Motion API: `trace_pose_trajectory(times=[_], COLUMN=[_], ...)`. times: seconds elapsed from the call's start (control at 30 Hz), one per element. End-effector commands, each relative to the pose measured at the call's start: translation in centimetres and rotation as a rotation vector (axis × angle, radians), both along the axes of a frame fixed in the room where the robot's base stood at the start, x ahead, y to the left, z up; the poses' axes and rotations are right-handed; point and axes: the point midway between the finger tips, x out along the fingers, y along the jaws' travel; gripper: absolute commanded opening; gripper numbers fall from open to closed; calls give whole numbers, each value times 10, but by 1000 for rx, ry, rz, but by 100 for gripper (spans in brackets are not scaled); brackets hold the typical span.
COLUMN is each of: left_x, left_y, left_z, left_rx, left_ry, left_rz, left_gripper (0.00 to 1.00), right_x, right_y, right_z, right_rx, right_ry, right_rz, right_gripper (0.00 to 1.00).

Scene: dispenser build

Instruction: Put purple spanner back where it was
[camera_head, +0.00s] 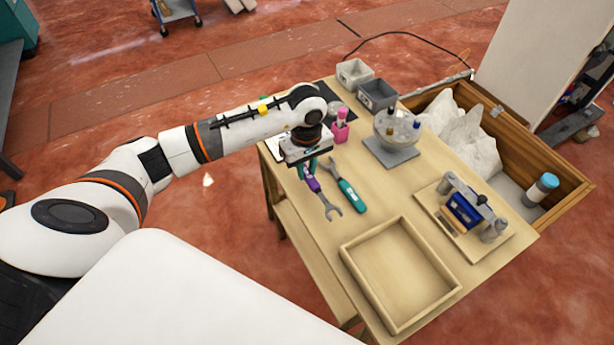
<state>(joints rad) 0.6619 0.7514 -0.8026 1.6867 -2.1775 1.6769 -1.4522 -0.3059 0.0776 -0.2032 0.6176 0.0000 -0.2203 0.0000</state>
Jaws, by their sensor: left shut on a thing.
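The purple spanner (313,185) has a purple handle and a grey open-ended head. It is at the left side of the wooden table (322,235). My left gripper (308,171) reaches in from the left and is shut on its purple handle end. The head points toward the front of the table; I cannot tell whether it touches the tabletop. A teal-handled spanner (351,195) lies on the table just to the right of it, apart from it. My right gripper does not show.
An empty wooden tray (353,267) sits at the front. A dispenser on a grey base (391,154), a pink holder (341,131), grey bins (377,94) and a blue device on a board (463,209) stand behind and right. A wooden crate (568,196) adjoins the table.

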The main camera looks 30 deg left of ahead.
Motion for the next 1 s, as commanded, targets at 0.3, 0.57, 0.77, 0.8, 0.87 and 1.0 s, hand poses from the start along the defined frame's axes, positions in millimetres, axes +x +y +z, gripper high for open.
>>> trace_pose_trajectory(times=[0.3, 0.57, 0.77, 0.8, 0.87, 1.0], left_x=[0, 0, 0, 0, 0, 0], left_y=[-1, 0, 0, 0, 0, 0], left_z=[-36, -37, -39, -39, -39, -39], left_rx=[-1, -1, 0, 0, 0, 0], left_ry=[1, -1, 0, 0, 0, 0], left_rz=[0, -1, -2, -2, -2, -2], left_gripper=[0, 0, 39, 43, 43, 43], right_x=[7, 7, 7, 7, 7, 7], right_y=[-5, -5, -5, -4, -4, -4], right_z=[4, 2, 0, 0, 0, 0], right_rx=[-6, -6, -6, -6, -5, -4], right_ry=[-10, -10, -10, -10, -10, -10], right_rz=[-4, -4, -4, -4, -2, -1], right_gripper=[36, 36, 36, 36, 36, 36])
